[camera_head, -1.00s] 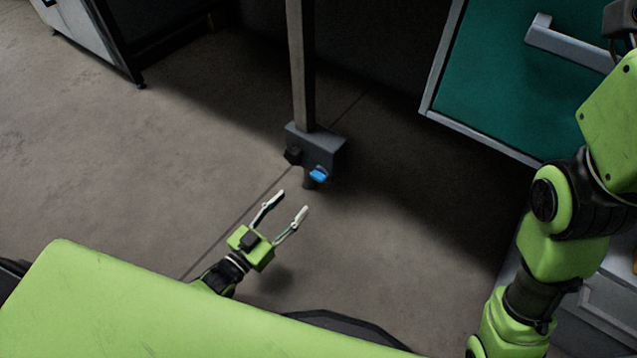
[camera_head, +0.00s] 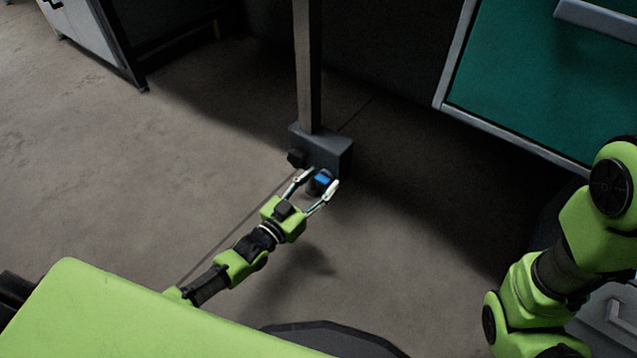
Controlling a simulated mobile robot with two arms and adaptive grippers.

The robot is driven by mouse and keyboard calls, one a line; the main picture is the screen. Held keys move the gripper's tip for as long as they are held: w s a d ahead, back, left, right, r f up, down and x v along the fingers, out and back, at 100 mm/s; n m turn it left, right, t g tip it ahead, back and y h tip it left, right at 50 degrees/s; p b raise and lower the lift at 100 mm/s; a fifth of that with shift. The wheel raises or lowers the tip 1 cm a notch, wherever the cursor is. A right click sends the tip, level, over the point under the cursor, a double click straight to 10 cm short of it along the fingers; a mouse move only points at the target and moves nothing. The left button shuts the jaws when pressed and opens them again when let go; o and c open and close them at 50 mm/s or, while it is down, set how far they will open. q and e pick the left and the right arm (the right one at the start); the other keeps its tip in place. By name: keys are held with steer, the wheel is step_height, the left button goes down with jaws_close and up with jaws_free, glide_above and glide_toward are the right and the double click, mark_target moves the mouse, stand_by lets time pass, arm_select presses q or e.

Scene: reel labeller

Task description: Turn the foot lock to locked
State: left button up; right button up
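The foot lock is a small blue knob (camera_head: 322,181) low on the front of a grey block (camera_head: 333,150) at the base of an upright post. My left gripper (camera_head: 319,183) is open, with one light fingertip on each side of the blue knob. The fingers look apart from the knob, but I cannot tell whether either touches it.
A grey post (camera_head: 307,70) rises from the block. A teal drawer front (camera_head: 545,90) with a grey handle overhangs at the upper right. A grey cabinet (camera_head: 95,35) stands at the upper left. The floor left of the block is clear.

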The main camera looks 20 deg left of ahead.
arm_select(q)
steer(key=c, duration=0.9)
